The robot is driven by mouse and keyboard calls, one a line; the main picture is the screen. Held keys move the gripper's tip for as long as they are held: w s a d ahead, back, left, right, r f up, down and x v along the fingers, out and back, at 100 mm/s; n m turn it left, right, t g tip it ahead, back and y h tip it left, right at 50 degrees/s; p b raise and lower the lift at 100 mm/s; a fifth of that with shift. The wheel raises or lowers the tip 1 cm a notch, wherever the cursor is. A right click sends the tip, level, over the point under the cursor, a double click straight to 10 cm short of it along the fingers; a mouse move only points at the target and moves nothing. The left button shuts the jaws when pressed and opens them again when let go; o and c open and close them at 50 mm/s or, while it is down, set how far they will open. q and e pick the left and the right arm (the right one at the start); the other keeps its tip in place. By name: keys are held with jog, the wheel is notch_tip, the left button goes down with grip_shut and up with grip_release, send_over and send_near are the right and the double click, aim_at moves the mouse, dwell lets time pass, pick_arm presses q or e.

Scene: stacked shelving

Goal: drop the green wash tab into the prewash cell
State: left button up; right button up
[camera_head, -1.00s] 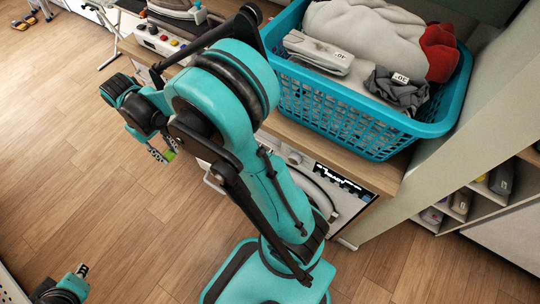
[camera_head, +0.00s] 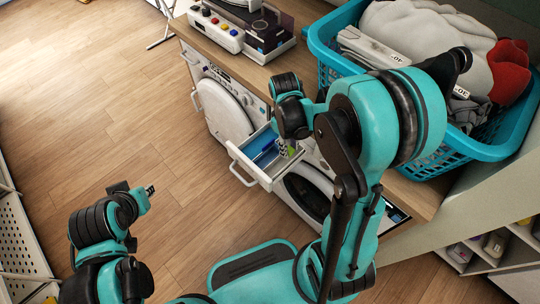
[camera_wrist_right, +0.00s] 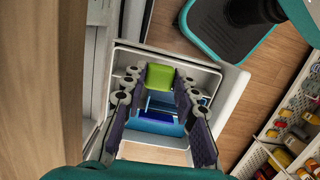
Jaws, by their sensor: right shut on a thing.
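The green wash tab (camera_wrist_right: 159,76) is held between the fingertips of my right gripper (camera_wrist_right: 160,84). In the head view a bit of green shows beside that gripper (camera_head: 284,149), over the pulled-out white drawer (camera_head: 250,168) of a washer. The wrist view looks into the drawer (camera_wrist_right: 208,70); a blue compartment (camera_wrist_right: 160,122) lies beyond the fingers. The fingers hide parts of the drawer, and I cannot tell which cell is the prewash one or the tab's exact height. My left gripper (camera_head: 149,190) is over the floor at lower left, its opening unclear.
The washer's round door (camera_head: 306,197) is below the drawer, with another machine (camera_head: 225,110) to its left. A teal laundry basket (camera_head: 440,158) and a control box (camera_head: 215,28) stand on the wooden counter (camera_head: 268,72). Open floor lies left.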

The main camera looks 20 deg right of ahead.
jog(key=shift+f, duration=0.7)
jog(key=o, duration=1)
jog(key=shift+r, duration=0.2)
notch_tip(320, 180, up, 12)
jog(key=w, duration=0.1)
jog(key=shift+w+a+f, duration=0.2)
jog(key=shift+w+a, duration=0.1)
jog(key=shift+a, duration=0.1)
